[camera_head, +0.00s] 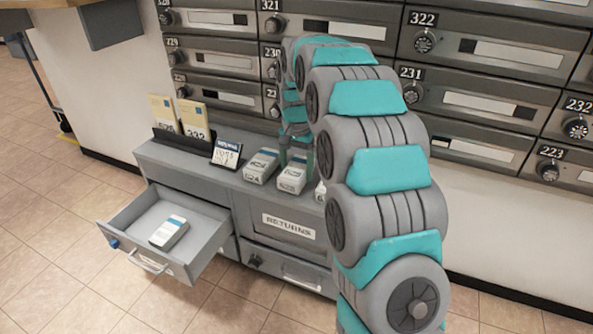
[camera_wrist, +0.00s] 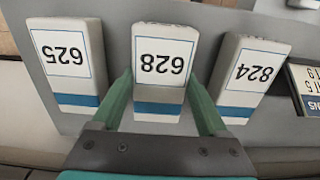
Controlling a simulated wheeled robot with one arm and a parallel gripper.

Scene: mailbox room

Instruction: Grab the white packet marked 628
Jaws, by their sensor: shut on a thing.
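The white packet marked 628 (camera_wrist: 162,62) has a blue stripe and lies in the middle of the wrist view, its number upside down. My gripper (camera_wrist: 160,92) has a green finger on each side of it and is shut on it. The packet is at cabinet-top level; I cannot tell whether it is lifted. In the head view my arm reaches down to the packets on the grey cabinet, and a white packet (camera_head: 292,178) shows at my gripper (camera_head: 297,162).
Packets 625 (camera_wrist: 66,62) and 824 (camera_wrist: 249,75) lie close on either side. A small sign (camera_head: 227,153) and a holder with yellow cards (camera_head: 163,115) stand to the left. An open drawer (camera_head: 205,250) holds another packet (camera_head: 169,232). Mailboxes (camera_head: 480,100) line the wall behind.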

